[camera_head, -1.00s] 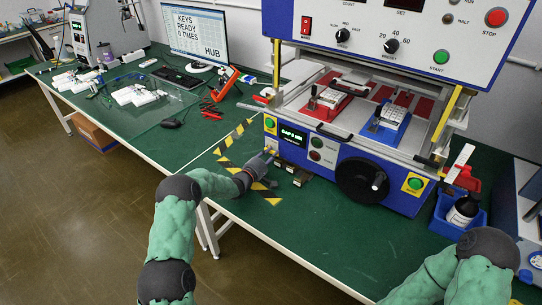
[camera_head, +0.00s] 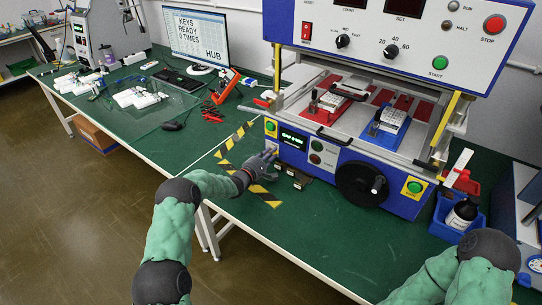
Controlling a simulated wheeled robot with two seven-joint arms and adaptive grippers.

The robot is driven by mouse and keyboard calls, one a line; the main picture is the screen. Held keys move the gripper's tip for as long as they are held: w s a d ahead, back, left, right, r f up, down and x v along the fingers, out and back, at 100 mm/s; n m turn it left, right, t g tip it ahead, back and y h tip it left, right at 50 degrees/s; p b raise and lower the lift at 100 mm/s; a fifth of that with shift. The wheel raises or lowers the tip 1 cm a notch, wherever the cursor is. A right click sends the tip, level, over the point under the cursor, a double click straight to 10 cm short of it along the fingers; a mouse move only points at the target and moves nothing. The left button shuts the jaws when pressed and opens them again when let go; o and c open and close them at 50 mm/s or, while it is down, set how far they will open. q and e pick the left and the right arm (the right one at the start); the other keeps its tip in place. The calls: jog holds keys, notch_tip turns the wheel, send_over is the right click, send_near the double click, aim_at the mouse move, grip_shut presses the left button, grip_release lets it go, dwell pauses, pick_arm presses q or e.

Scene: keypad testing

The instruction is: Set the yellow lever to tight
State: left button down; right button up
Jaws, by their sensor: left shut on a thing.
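My left gripper (camera_head: 269,158) is at the lower left front of the blue and white test machine (camera_head: 328,158). It is shut on the yellow lever (camera_head: 272,150), which shows only as a small yellow patch at the fingertips. The fingers hide most of the lever, so its exact angle and any markings around it cannot be read. A small lit display (camera_head: 291,138) is just above and right of the fingers. My right arm comes in at the lower right, and its gripper is out of the picture.
A black handwheel (camera_head: 361,184) sticks out of the machine front, right of my left gripper. Small brown blocks (camera_head: 293,177) are on the green table just below the panel. A blue bin with a bottle (camera_head: 462,213) stands at the right.

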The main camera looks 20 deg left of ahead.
pick_arm(q)
jog(key=n, duration=0.3)
jog(key=shift+w+a+r, duration=0.1)
jog(key=shift+a+r, duration=0.2)
jog(key=shift+r, duration=0.05)
jog(key=n, duration=0.2)
jog(key=a+n+p, duration=0.1)
jog(key=shift+w+r+n, duration=0.15)
jog(key=shift+r+n, duration=0.1)
jog(key=shift+n, duration=0.05)
jog(key=n, duration=0.1)
jog(key=a+n, duration=0.1)
jog(key=n, duration=0.1)
jog(key=shift+w+r, duration=0.1)
jog(key=shift+w, duration=0.1)
jog(key=shift+w+a+n+p, duration=0.1)
jog(key=shift+a+n+p, duration=0.1)
jog(key=shift+n, duration=0.5)
jog(key=shift+w+a+n+p, duration=0.1)
jog(key=shift+a+n+p, duration=0.1)
jog(key=shift+n, duration=0.5)
jog(key=c, duration=1)
grip_release()
jog(key=shift+s+a, duration=0.1)
